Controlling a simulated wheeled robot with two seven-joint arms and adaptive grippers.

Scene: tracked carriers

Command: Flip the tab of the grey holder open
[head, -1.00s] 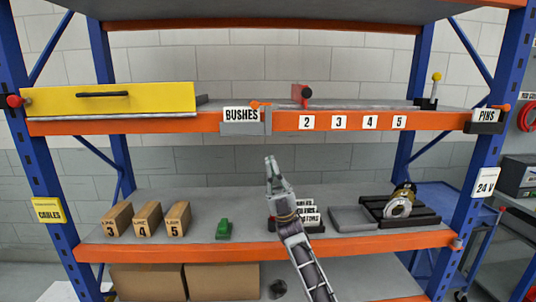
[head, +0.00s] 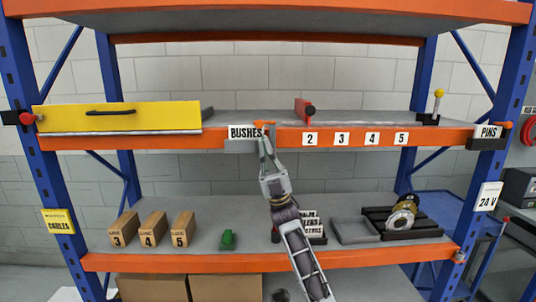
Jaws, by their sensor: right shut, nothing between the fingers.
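The grey holder (head: 240,146) is fixed to the front of the upper orange beam, with a white BUSHES card in it. Its small orange tab (head: 264,123) shows at the holder's top right end. My right gripper (head: 264,140) points up in front of the holder's right end, with its fingers shut and empty. The fingertips are just below the tab and cover part of the holder's right side. I cannot tell whether they touch it. My left gripper is out of view.
A yellow drawer front (head: 118,117) is at left on the upper shelf. A red-ended block (head: 306,109) stands behind the beam, right of the holder. A black PINS holder (head: 487,136) is on the right post. Boxes (head: 154,229) and a green item (head: 227,239) stand on the lower shelf.

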